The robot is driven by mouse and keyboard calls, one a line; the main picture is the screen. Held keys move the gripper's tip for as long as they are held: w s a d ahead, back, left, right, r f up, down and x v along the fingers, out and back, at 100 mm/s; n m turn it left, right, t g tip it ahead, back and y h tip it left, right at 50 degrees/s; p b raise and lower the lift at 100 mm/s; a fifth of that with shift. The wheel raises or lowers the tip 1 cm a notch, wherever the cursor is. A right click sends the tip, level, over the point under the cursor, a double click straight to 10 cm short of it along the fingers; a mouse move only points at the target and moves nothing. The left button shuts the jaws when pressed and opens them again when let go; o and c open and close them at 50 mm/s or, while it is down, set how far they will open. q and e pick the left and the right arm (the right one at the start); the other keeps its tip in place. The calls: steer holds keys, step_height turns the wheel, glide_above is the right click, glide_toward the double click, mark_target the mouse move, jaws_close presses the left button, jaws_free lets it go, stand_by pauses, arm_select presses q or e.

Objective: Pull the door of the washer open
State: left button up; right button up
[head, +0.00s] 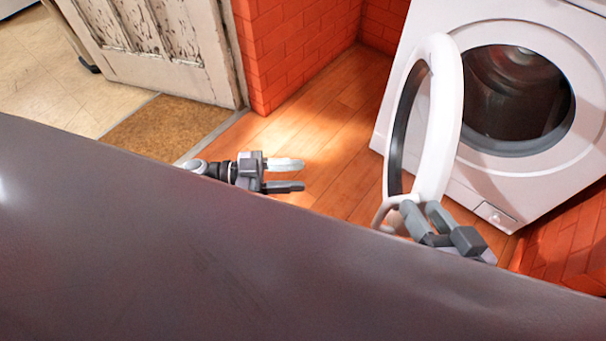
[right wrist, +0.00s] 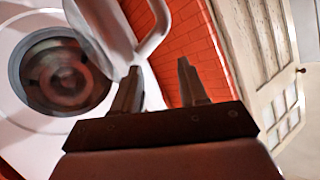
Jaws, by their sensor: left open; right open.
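The white washer (head: 480,190) stands at the right of the head view. Its round door (head: 447,115) is swung well open toward the left, and the dark drum opening (head: 515,95) is exposed. My right gripper (head: 420,215) is open at the lower edge of the door, close to its curved handle (head: 385,212); contact is unclear. In the right wrist view, the open fingers of my right gripper (right wrist: 158,85) are just below the door handle (right wrist: 155,35), with the drum (right wrist: 65,75) to the left. My left gripper (head: 285,175) is open and empty above the floor, left of the door.
An orange brick wall (head: 295,45) stands behind the wooden floor (head: 340,130). A worn white door (head: 160,45) and a brown mat (head: 165,128) are at the left. The floor between my left gripper and the washer is clear.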

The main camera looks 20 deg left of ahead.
arm_select(q)
steer(key=shift+x, duration=1.4)
jaws_close()
jaws_free()
steer(key=shift+a, duration=0.1)
steer(key=p+v, duration=0.1)
steer(key=v, duration=0.6)
stand_by(0.3)
